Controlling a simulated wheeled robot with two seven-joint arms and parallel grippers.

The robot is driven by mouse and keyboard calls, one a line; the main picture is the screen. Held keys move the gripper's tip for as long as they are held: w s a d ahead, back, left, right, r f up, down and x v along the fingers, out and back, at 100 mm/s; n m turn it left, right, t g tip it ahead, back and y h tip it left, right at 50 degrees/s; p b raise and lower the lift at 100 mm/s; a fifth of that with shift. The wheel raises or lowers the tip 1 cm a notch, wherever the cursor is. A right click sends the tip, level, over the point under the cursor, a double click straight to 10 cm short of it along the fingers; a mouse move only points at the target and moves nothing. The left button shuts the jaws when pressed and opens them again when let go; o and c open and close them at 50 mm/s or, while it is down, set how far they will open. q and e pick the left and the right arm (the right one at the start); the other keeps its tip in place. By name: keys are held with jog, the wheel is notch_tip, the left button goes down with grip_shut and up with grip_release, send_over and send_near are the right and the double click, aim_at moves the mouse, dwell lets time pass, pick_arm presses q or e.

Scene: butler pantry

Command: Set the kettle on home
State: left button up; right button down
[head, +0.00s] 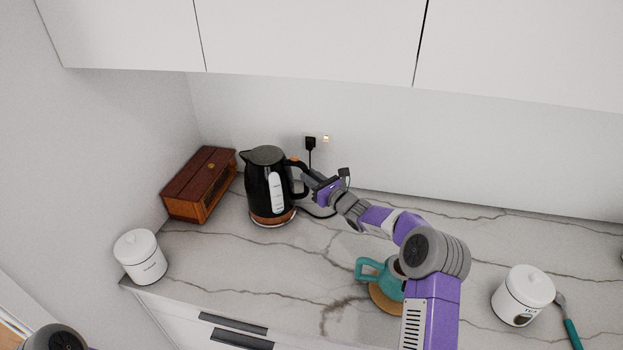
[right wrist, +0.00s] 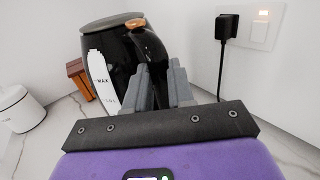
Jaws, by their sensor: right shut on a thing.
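The black kettle (head: 264,185) stands upright at the back left of the marble counter, with a white water gauge and a copper-coloured band at its foot. It also fills the left of the right wrist view (right wrist: 112,70). My right gripper (head: 309,180) is at the kettle's right side, shut on its handle (head: 299,177). In the right wrist view the grey fingers (right wrist: 163,88) are at the handle, below the orange button. Whether a separate base lies under the kettle is hard to tell. At the lower left only a dark piece of my own body shows; my left gripper is not visible.
A wooden box (head: 199,184) stands close left of the kettle. A white canister (head: 140,257) is at the front left, another (head: 522,295) at the right. A teal jug (head: 380,275) stands under my right arm. A black plug (head: 310,143) and cord are on the wall behind.

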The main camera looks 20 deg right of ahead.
dwell(0.8)
jog(key=c, duration=0.9)
grip_release()
jog(key=shift+f, duration=0.15)
